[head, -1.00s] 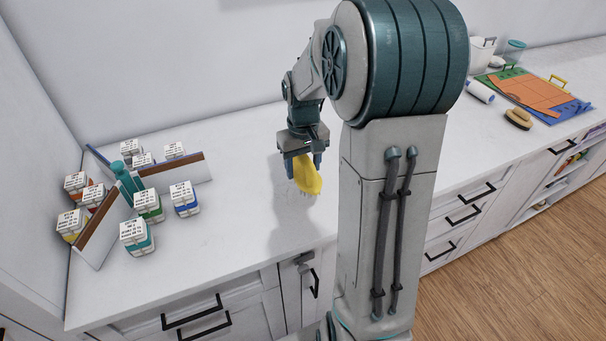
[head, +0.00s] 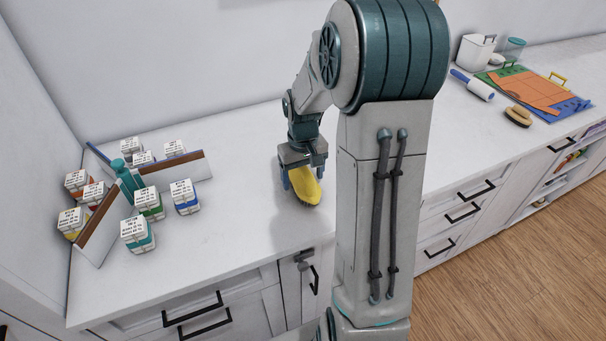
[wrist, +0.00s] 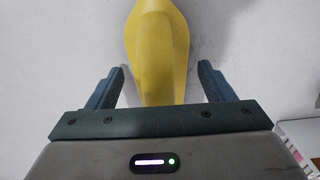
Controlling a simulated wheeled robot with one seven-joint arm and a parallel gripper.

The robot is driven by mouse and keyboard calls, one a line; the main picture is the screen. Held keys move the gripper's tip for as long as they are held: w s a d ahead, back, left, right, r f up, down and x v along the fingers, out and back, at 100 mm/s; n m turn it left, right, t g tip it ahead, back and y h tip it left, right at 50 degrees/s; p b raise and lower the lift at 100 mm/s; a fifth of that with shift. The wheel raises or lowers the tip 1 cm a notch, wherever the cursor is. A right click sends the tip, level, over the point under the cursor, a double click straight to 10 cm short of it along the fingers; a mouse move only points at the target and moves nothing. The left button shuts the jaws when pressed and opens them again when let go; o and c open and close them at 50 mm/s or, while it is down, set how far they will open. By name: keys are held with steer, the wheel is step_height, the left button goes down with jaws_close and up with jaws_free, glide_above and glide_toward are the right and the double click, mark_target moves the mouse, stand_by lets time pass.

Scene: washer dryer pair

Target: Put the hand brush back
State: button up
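The yellow hand brush (head: 305,186) is at the counter, directly below my gripper (head: 303,172) in the head view, with its dark bristles facing down. It seems to rest on the white top, though its underside is partly hidden. In the wrist view the brush's yellow back (wrist: 158,45) lies between the two fingers of my gripper (wrist: 160,85). A gap shows between each finger and the brush, so the gripper is open around it.
Far right are a tan brush (head: 518,116), lint roller (head: 473,85), coloured mats (head: 535,92) and white bin (head: 474,52). Counter around my gripper is clear.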

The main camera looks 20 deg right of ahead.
step_height(320, 180, up, 12)
steer(key=shift+r, duration=0.1)
steer(key=s+a+t, duration=0.1)
steer(key=s+a, duration=0.3)
steer(key=s, duration=0.5)
steer(key=s+a+t, duration=0.2)
steer(key=s+a, duration=0.3)
steer(key=s, duration=0.4)
steer(key=shift+s+a, duration=0.15)
steer(key=shift+a, duration=0.15)
